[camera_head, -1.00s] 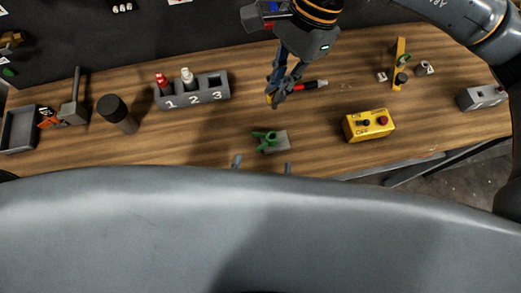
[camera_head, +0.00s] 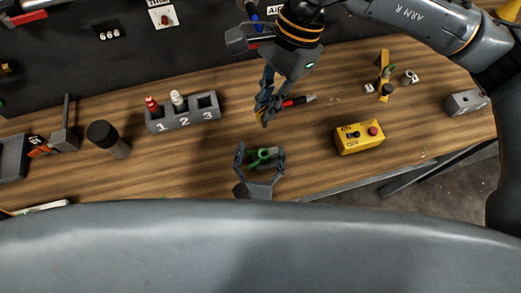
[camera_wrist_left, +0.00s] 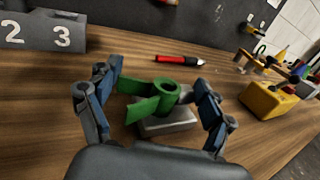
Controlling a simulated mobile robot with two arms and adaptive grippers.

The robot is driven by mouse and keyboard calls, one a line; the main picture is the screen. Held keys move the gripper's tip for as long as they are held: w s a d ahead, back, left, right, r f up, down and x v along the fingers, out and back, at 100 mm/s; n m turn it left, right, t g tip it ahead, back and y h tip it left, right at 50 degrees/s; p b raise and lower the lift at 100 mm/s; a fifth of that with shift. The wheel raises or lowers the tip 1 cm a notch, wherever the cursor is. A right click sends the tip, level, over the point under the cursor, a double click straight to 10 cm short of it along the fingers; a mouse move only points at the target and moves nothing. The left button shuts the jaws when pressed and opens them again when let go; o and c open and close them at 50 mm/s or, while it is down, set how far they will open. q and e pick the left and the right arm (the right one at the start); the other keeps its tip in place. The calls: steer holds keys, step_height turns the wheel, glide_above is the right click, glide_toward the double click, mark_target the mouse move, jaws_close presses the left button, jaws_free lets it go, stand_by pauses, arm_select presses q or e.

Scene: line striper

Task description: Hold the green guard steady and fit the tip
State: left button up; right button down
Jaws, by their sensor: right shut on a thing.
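The green guard (camera_head: 262,157) sits on a small grey block at the front of the table. It also shows in the left wrist view (camera_wrist_left: 160,95), with a round ring and flat green arms. My left gripper (camera_head: 260,152) is open, with one finger on each side of the guard; I cannot tell whether either touches it. My right gripper (camera_head: 263,112) is above the table behind the guard, shut on a small yellow-orange piece (camera_head: 261,117) at its fingertips. Most of that piece is hidden, so I cannot be sure it is the tip.
A red and black marker (camera_head: 299,101) lies behind the guard. A yellow button box (camera_head: 359,137) is to the right. A grey numbered holder (camera_head: 184,118) with red and white bottles and a dark cylinder (camera_head: 108,139) are to the left. Bare wood surrounds the guard.

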arm_select(q)
steer(key=c, duration=0.7)
arm_select(e)
step_height(320, 180, down, 13)
steer(key=m+t+y, duration=0.1)
steer(key=m, duration=0.4)
steer(key=shift+r+t, duration=0.15)
steer(key=shift+t, duration=0.15)
stand_by(0.5)
